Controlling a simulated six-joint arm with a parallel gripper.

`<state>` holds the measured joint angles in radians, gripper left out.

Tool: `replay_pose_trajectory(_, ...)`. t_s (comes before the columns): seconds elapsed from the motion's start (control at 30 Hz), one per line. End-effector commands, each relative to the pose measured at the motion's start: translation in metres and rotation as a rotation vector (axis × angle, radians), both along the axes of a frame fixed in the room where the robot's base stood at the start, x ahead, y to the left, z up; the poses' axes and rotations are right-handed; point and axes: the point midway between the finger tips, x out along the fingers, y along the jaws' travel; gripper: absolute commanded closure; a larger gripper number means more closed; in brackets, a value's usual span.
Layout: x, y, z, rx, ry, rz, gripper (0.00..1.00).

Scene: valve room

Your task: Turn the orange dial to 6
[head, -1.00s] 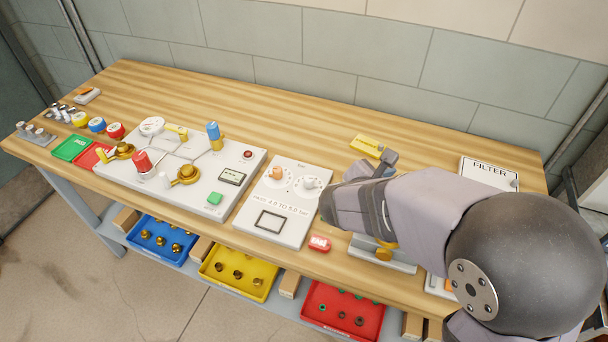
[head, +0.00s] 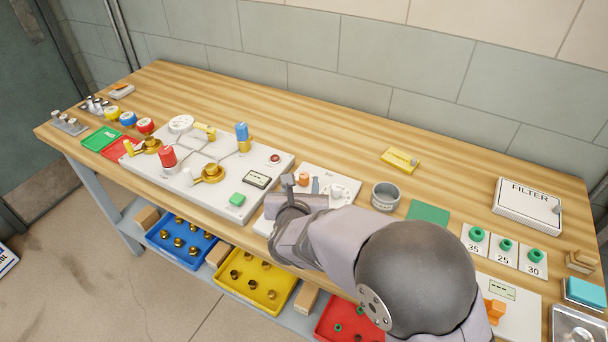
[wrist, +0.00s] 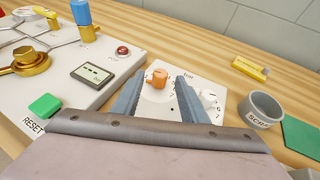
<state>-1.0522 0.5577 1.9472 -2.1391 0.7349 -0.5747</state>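In the head view the orange dial (head: 303,179) shows just beyond my arm. My gripper (wrist: 155,92) is open in the wrist view, its two blue-grey fingers apart with the orange dial seen between them. I cannot tell whether either finger touches it. The lower part of the panel is hidden by my gripper and arm.
Left is a panel with a red valve (head: 167,157), a blue-topped valve (head: 242,135) and a green button (head: 237,199). A metal cup (head: 385,196) and green mat (head: 429,212) lie right. A yellow block (head: 399,160) and filter box (head: 526,204) sit farther back.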

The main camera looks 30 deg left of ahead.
Motion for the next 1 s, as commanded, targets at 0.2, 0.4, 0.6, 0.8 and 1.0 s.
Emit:
replay_pose_trajectory(0.2,0.024,0.009,-0.010,0.000,0.002,-0.003,0.60)
replay_pose_trajectory(0.4,0.039,0.016,-0.016,0.001,0.001,-0.003,0.60)
replay_pose_trajectory(0.6,0.045,0.018,-0.020,0.001,0.001,-0.002,0.60)
replay_pose_trajectory(0.8,0.045,0.018,-0.020,0.001,0.001,-0.002,0.60)
replay_pose_trajectory(1.0,0.045,0.018,-0.020,0.001,0.001,-0.002,0.99)
